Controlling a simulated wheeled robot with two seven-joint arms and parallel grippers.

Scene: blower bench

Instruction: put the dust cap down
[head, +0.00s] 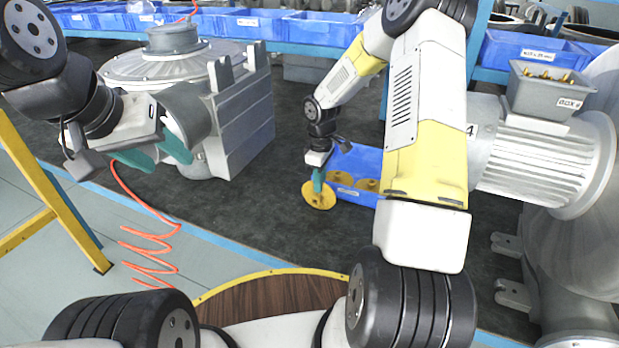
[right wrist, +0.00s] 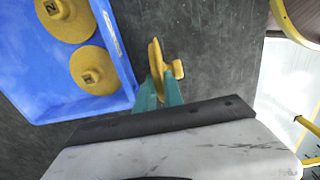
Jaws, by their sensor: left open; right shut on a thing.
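The yellow dust cap (head: 318,196) is a round disc with a small knob. My right gripper (head: 319,180) is shut on it and holds it on edge, just left of the blue bin (head: 350,197). In the right wrist view the dust cap (right wrist: 157,65) stands edge-on between the teal fingertips (right wrist: 159,92), with its knob to the right. Whether it touches the dark bench mat is unclear. My left gripper (head: 163,157) is open and empty, beside the grey blower housing (head: 240,115) at the left.
The blue bin also shows in the right wrist view (right wrist: 118,62) and holds yellow caps (right wrist: 93,69). A grey motor (head: 540,160) with a grey box (head: 550,95) on it stands at the right. Dark mat (head: 262,200) lies free left of the bin. An orange coiled hose (head: 150,243) hangs front left.

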